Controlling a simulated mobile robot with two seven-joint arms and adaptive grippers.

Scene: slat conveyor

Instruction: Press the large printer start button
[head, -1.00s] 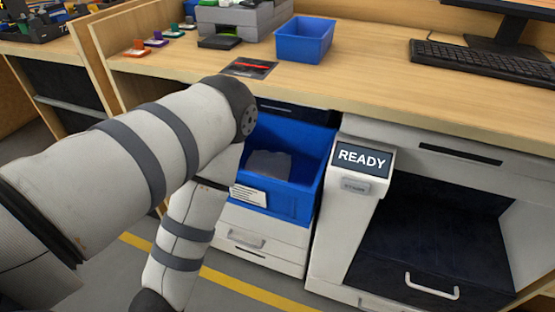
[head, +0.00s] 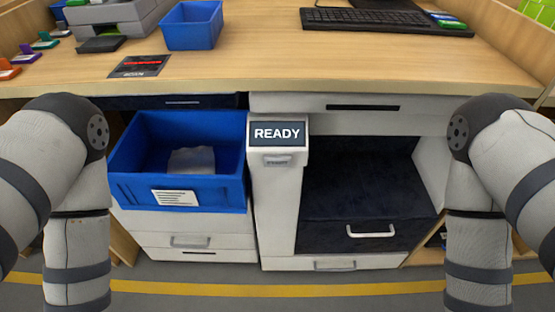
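A white printer column (head: 276,200) stands under the desk in the middle of the head view. Its dark screen (head: 277,133) reads "READY". Just below the screen is a grey button (head: 278,161) with small lettering that I cannot read clearly. My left arm is at the left edge and my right arm at the right edge, both bent downward and well apart from the button. Neither gripper shows in the view.
A blue bin (head: 180,190) with whitish contents sits left of the column. A dark open bay (head: 365,190) with a handled drawer is to the right. The wooden desktop (head: 270,65) above holds a small blue tray (head: 192,26), a keyboard (head: 385,20) and a dark scan pad (head: 139,66).

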